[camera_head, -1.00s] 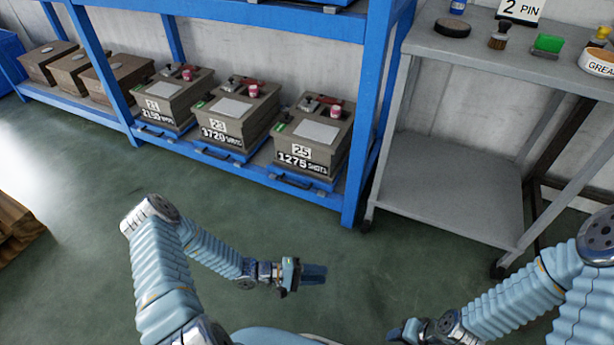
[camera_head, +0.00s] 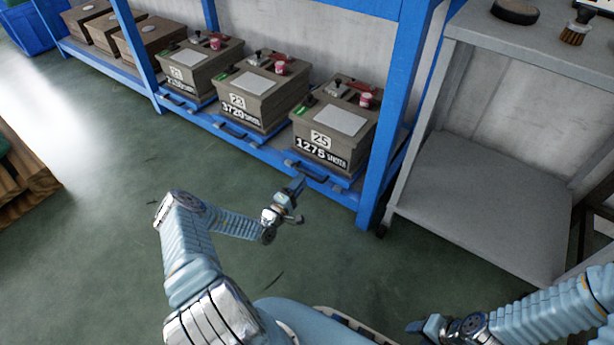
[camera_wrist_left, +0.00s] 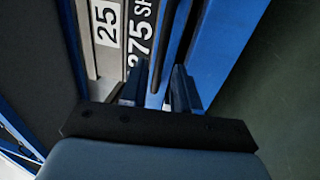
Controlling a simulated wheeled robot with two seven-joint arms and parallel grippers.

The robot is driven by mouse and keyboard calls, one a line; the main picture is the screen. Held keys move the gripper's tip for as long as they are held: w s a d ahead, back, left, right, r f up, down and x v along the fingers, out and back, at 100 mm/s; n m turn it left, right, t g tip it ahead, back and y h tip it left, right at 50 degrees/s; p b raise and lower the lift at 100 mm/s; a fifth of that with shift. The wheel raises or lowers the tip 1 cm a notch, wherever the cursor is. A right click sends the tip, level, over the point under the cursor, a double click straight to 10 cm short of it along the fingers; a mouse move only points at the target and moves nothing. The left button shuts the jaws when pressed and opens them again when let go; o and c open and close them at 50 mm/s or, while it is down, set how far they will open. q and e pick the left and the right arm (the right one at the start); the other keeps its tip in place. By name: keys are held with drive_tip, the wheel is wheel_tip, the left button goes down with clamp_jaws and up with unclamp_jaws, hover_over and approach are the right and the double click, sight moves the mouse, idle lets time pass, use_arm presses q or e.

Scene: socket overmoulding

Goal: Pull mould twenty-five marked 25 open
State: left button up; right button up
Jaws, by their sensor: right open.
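Mould 25 (camera_head: 335,125) is a grey-brown block on the lower shelf, with a white plate on top and labels "25" and "1275 SHOTS". It sits on a blue tray whose dark handle (camera_head: 308,172) faces me. My left gripper (camera_head: 295,187) is just in front of and below that handle. In the left wrist view, the left gripper's fingers (camera_wrist_left: 160,80) are apart. Mould 25's labels (camera_wrist_left: 107,22) and a dark bar in front of the blue edge show beyond the fingertips; contact cannot be told. My right gripper (camera_head: 424,327) is low at the right, away from the rack, and open.
Moulds 23 (camera_head: 255,95) and 21 (camera_head: 198,68) stand left of mould 25 on their own trays. A blue rack post (camera_head: 385,130) rises just right of mould 25. A grey bench (camera_head: 480,205) stands further right. The green floor before the rack is clear.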

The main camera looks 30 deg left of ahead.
sight(307, 174)
use_arm(q)
drive_tip(key=shift+b+x, duration=0.3)
drive_tip(key=shift+x, duration=1.9)
drive_tip(key=shift+f, duration=0.1)
clamp_jaws()
